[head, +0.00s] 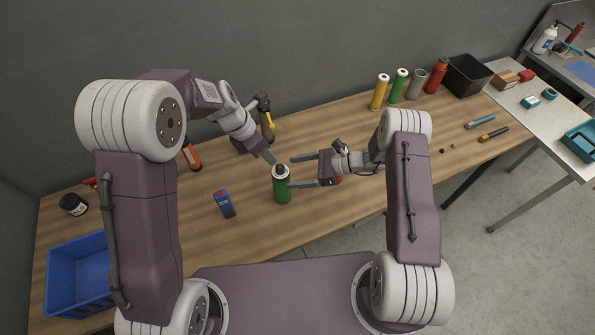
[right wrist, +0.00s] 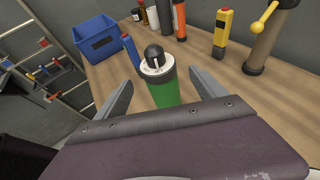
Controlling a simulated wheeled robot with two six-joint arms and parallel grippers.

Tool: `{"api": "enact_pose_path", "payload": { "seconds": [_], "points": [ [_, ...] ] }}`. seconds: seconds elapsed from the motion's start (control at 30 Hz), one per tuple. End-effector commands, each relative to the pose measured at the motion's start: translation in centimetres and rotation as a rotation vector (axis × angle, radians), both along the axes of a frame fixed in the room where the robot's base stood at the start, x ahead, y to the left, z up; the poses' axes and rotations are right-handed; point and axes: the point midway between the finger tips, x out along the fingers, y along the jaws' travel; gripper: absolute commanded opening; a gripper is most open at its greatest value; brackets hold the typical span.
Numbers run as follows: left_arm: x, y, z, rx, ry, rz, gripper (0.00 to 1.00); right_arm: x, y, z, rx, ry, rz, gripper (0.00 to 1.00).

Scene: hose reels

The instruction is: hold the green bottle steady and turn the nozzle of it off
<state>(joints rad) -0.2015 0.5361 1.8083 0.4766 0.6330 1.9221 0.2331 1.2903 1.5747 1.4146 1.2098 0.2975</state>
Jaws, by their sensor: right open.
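A green bottle (head: 282,190) with a white collar and dark nozzle on top stands upright on the wooden table. In the right wrist view the green bottle (right wrist: 163,93) shows its round black nozzle (right wrist: 153,52) on the white collar. My right gripper (head: 291,172) is open, coming from the right at the bottle; in its wrist view the bottle stands between the spread fingers, with gaps on both sides. My left gripper (head: 269,157) is just behind and left of the bottle's top, pointing down toward it; whether its fingers are apart is unclear.
A blue device (head: 224,204) lies left of the bottle. A brown bottle with a yellow lever (head: 266,120) stands behind. A blue bin (head: 78,270) is at the left. Yellow (head: 379,93), green (head: 398,86), grey and red cylinders stand at back right beside a black bin (head: 467,76).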

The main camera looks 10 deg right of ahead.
Motion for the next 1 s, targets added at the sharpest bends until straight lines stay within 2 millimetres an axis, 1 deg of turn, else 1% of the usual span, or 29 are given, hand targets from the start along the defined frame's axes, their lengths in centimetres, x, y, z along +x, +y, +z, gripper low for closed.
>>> {"api": "enact_pose_path", "payload": {
  "seconds": [0.07, 0.13, 0.3, 0.4, 0.5, 0.63, 0.87, 0.9, 0.97, 1.0],
  "points": [
    [0.0, 0.0, 0.0, 0.000, 0.000, 0.000, 0.36, 0.0, 0.6, -0.2, -0.001, 0.000, 0.002, 0.81],
    [0.0, 0.0, 0.0, 0.000, 0.000, 0.000, 0.36, 0.1, 1.6, -0.7, -0.002, 0.000, 0.005, 0.81],
    [0.0, 0.0, 0.0, 0.000, 0.000, 0.000, 0.36, 0.7, 4.8, -2.0, -0.002, 0.001, 0.007, 0.81],
    [0.0, 0.0, 0.0, 0.000, 0.000, 0.000, 0.36, 1.0, 6.4, -2.7, -0.003, 0.000, 0.007, 0.81],
    [0.0, 0.0, 0.0, 0.000, 0.000, 0.000, 0.36, 1.3, 7.5, -3.2, -0.004, -0.001, 0.005, 0.81],
    [0.0, 0.0, 0.0, 0.000, 0.000, 0.000, 0.36, 1.4, 8.2, -3.4, -0.003, -0.001, 0.004, 0.81],
    [0.0, 0.0, 0.0, 0.000, 0.000, 0.000, 0.36, 1.4, 8.2, -3.5, -0.003, -0.001, 0.003, 0.81],
    [0.0, 0.0, 0.0, 0.000, 0.000, 0.000, 0.36, 1.4, 8.2, -3.5, -0.003, -0.001, 0.003, 0.70],
    [0.0, 0.0, 0.0, 0.000, 0.000, 0.000, 0.36, 1.4, 8.2, -3.5, -0.003, -0.001, 0.003, 0.53],
    [0.0, 0.0, 0.0, 0.000, 0.000, 0.000, 0.36, 1.4, 8.2, -3.5, -0.003, -0.001, 0.004, 0.42]
  ]
}}
